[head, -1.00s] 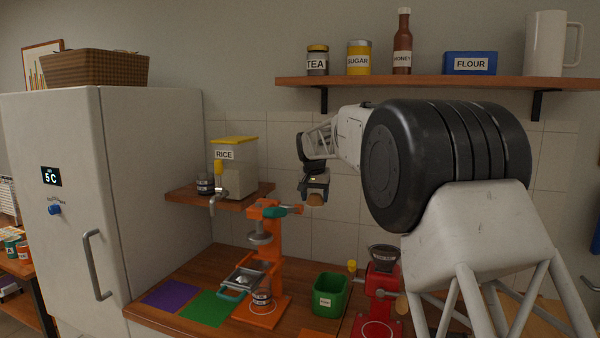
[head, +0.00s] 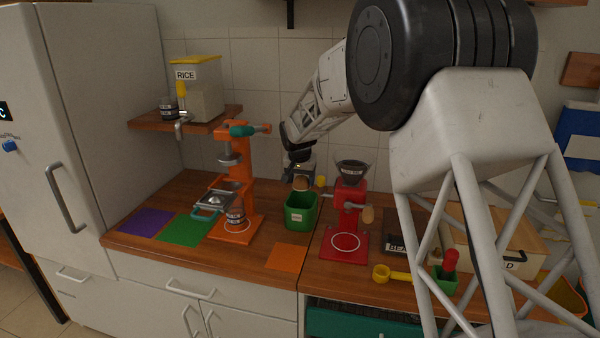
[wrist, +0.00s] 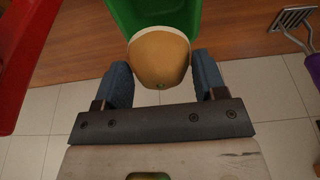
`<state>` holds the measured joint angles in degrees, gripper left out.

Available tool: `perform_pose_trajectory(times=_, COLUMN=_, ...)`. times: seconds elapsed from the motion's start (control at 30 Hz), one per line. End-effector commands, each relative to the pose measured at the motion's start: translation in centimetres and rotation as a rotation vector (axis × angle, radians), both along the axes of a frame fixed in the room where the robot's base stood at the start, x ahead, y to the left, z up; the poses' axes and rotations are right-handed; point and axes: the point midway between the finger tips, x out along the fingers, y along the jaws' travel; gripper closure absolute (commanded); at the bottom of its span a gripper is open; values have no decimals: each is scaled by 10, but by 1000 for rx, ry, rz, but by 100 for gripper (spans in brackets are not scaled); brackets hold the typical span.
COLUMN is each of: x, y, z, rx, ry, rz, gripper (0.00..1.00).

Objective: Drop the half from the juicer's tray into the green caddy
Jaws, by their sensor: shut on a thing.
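My gripper (wrist: 160,88) is shut on the half (wrist: 159,57), a rounded orange-tan piece with a pale rim, held between the two blue-grey fingers. In the head view the half (head: 300,184) shows below my gripper (head: 300,178), just above the opening of the green caddy (head: 301,217). In the wrist view the green caddy (wrist: 186,12) lies just beyond the half, which overlaps its near edge. The orange juicer (head: 237,195) stands left of the caddy, and its tray (head: 210,203) shows no half in it. The inside of the caddy is mostly hidden.
A red grinder (head: 347,205) stands close to the caddy's right. An orange mat (head: 287,257) lies in front, with green (head: 186,229) and purple (head: 146,222) mats to the left. The shelf with the rice bin (head: 196,90) is at the back left.

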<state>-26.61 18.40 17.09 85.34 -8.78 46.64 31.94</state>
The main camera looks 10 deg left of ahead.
Motion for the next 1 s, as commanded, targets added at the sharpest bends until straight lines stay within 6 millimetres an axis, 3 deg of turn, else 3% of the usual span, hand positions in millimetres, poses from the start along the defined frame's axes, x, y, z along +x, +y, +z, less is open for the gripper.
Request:
perform_pose_trajectory(times=0.47, x=0, y=0, z=-2, rx=0, ry=1, rz=-1, gripper=58)
perform_pose_trajectory(times=1.0, x=-1, y=0, z=-40, rx=-1, ry=2, rz=-1, gripper=58)
